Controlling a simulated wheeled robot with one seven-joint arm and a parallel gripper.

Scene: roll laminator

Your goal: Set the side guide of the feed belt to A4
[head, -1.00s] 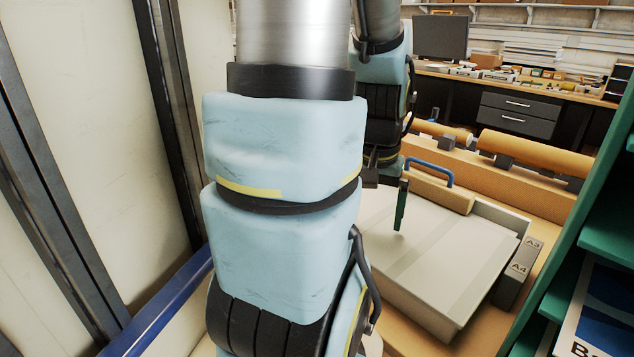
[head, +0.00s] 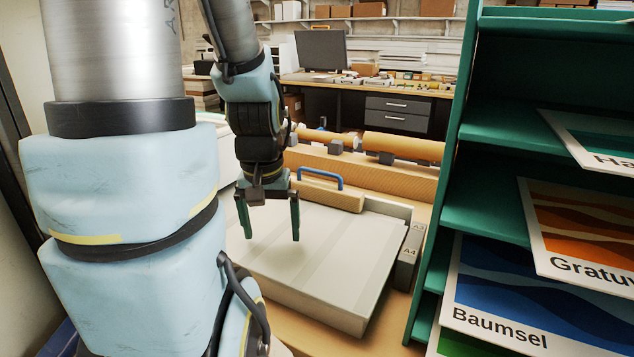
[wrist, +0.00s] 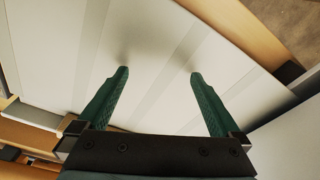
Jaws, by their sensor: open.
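The feed belt (head: 310,245) is a pale, wide surface with faint grey stripes; it also fills much of the wrist view (wrist: 150,45). A tan block (head: 330,196) with a blue handle (head: 320,177) lies across its far end and looks like the side guide. A grey strip on the right carries the marks A3 (head: 418,228) and A4 (head: 410,251). Which mark the block lines up with I cannot tell. My gripper (head: 268,232) is open and empty, fingers pointing down over the belt, in front of the block's left part. Both green fingers (wrist: 158,75) show in the wrist view.
A green rack (head: 470,165) with printed posters stands close on the right. Tan rollers (head: 402,147) lie behind the belt. A workbench with drawers (head: 398,112) is at the back. The belt's surface around my fingers is clear.

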